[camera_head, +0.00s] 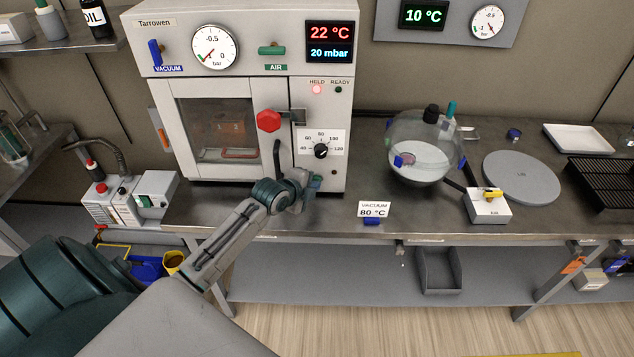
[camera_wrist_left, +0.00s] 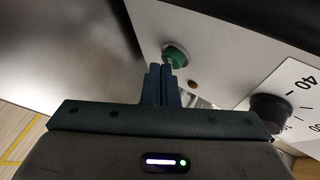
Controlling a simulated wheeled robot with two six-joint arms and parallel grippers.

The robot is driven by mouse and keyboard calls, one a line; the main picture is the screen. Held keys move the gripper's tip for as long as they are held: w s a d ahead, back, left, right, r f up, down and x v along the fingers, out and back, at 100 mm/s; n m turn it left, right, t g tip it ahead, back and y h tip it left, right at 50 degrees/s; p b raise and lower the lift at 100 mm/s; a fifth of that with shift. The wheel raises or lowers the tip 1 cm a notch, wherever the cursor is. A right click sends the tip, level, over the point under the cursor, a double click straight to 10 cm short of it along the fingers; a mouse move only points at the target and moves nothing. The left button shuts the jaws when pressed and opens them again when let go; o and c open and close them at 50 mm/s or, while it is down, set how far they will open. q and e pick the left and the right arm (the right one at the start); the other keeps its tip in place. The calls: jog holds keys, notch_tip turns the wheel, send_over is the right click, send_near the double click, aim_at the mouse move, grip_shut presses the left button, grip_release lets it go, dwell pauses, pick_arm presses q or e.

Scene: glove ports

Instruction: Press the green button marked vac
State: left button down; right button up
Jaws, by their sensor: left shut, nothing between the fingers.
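The green button (camera_wrist_left: 175,55) shows in the left wrist view as a round knob on the pale front panel of the vacuum oven (camera_head: 335,95). Its marking cannot be read here. In the head view my left gripper (camera_head: 312,186) is at the lower right of the oven front, below the black dial, and covers most of that spot. My left gripper (camera_wrist_left: 163,78) is shut and empty; in the wrist view its fingertips reach the lower edge of the button. I cannot tell whether they touch it. My right gripper is not in view.
The black dial knob (camera_head: 320,151) sits just above the gripper, and the red door knob (camera_head: 268,121) is up to its left. A sign reading VACUUM 80 °C (camera_head: 374,209) stands at the bench's front edge. A round glass vessel (camera_head: 423,150) stands to the right.

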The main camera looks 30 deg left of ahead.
pick_arm(q)
jog(key=shift+w, duration=0.1)
dwell(0.3)
jog(key=shift+s+d+p, duration=0.3)
jog(key=shift+s+p, duration=0.05)
jog(key=shift+s, duration=0.25)
jog(key=shift+s+d+p, duration=0.35)
jog(key=shift+s+p, duration=0.15)
jog(key=shift+s, duration=0.05)
jog(key=shift+s+d+p, duration=0.3)
jog(key=shift+s+d, duration=0.1)
jog(key=shift+s, duration=0.25)
jog(key=shift+s+d+p, duration=0.35)
jog(key=shift+s+d, duration=0.05)
jog(key=shift+s, duration=0.3)
jog(key=shift+s+d+p, duration=0.3)
jog(key=shift+s+d, duration=0.1)
jog(key=shift+s, duration=0.25)
